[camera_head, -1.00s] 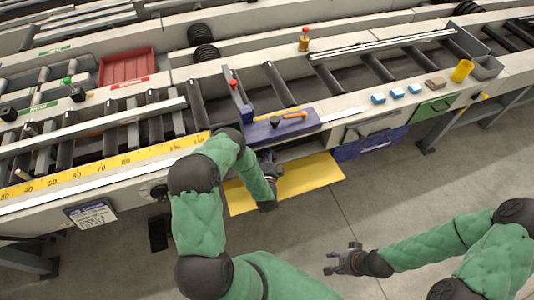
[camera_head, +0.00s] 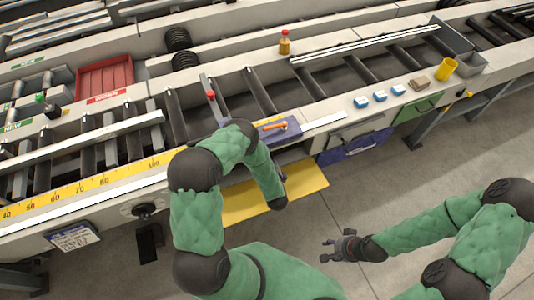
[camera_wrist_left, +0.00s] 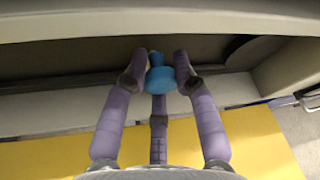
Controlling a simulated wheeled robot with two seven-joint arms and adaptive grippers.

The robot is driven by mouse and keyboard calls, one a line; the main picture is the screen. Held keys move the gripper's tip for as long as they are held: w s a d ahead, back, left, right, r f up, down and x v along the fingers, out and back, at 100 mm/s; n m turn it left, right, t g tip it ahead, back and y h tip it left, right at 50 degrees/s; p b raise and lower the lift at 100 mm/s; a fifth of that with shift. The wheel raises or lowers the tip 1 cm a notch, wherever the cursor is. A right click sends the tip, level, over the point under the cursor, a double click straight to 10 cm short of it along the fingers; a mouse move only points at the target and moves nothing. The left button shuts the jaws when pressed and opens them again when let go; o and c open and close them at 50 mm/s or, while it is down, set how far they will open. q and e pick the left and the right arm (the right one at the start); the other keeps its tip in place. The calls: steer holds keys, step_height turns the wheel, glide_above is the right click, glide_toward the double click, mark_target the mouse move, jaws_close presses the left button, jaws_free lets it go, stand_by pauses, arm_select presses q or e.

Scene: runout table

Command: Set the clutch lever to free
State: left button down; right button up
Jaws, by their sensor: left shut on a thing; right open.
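In the left wrist view, a blue knob (camera_wrist_left: 161,80) sits between the fingers of my left gripper (camera_wrist_left: 160,68), which is shut on it under the edge of the table. Whether this knob belongs to the clutch lever I cannot tell; no free marking is readable. In the head view, my left arm hides most of that gripper and the knob. My right gripper (camera_head: 340,246) is open and empty over the floor, to the right of the yellow mat.
The yellow mat (camera_head: 240,204) lies below the table front. A purple plate with an orange handle (camera_head: 275,126) and a red-knobbed lever (camera_head: 211,95) are behind my left arm. Blue blocks (camera_head: 380,96) and a yellow cup (camera_head: 446,68) stand right. A dark round control (camera_head: 146,209) is on the front panel.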

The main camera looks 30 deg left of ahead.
arm_select(q)
steer(key=shift+w+d+f+m+g, duration=0.2)
steer(key=shift+m+g, duration=0.1)
steer(key=shift+m, duration=0.1)
steer(key=c, duration=1)
jaws_free()
steer(key=shift+f, duration=0.1)
steer(key=shift+w, duration=0.1)
steer(key=v, duration=1.2)
steer(key=shift+d+f, duration=0.1)
